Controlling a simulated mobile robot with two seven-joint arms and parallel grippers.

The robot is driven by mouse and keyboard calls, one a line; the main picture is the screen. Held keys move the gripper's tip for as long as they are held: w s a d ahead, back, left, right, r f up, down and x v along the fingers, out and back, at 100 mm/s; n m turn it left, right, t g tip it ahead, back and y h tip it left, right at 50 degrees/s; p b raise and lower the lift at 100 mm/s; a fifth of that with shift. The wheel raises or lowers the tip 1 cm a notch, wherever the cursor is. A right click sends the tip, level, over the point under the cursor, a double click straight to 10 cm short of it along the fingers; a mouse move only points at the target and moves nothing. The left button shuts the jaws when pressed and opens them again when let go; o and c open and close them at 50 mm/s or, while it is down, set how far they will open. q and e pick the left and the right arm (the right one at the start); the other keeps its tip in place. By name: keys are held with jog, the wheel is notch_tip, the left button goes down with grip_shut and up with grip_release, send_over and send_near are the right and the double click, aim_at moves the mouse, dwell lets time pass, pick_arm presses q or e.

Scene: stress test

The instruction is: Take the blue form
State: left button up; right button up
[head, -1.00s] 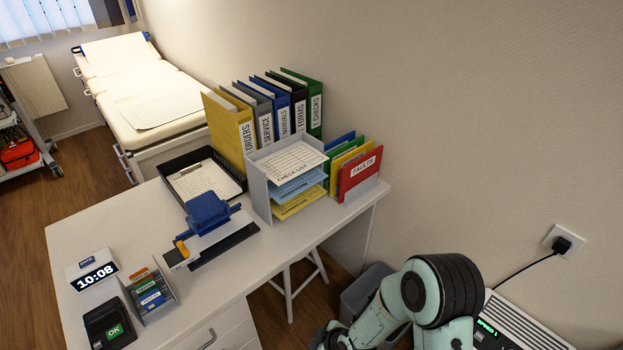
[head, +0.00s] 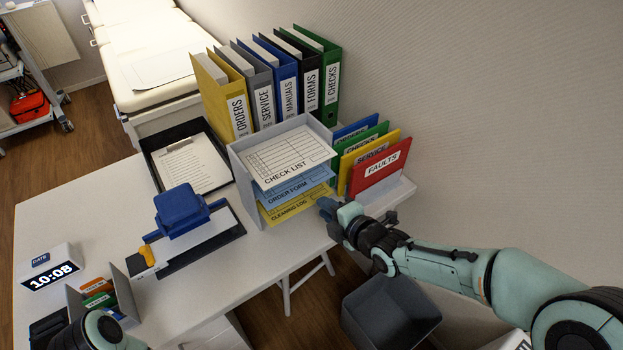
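The blue form (head: 291,189), labelled ORDER FORM, lies in the middle level of the grey tray stack (head: 243,170). The white check list (head: 290,157) is above it and the yellow cleaning log (head: 291,208) below it. Only the front part of the blue form shows. My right gripper (head: 328,207) is at the front right of the stack, close to the blue and yellow sheets. Its fingers are small and dark, and I cannot tell whether they are open or whether they touch a sheet. My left arm shows at the bottom left; its gripper is out of view.
A rack of coloured folders (head: 378,170) stands right of the stack, close to my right arm. Several binders (head: 240,107) stand behind. A blue hole punch (head: 183,212) and a clipboard (head: 190,165) are to the left. A grey bin (head: 390,312) stands below the desk edge.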

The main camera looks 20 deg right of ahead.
jog(key=b+x, duration=0.1)
jog(key=x, duration=0.8)
jog(key=shift+w+a+r+b, duration=0.15)
jog(key=shift+w+b, duration=0.15)
jog(key=shift+w, duration=0.2)
grip_shut()
jog(key=shift+s+b, duration=0.1)
jog(key=shift+b, duration=0.2)
jog(key=shift+s, duration=0.1)
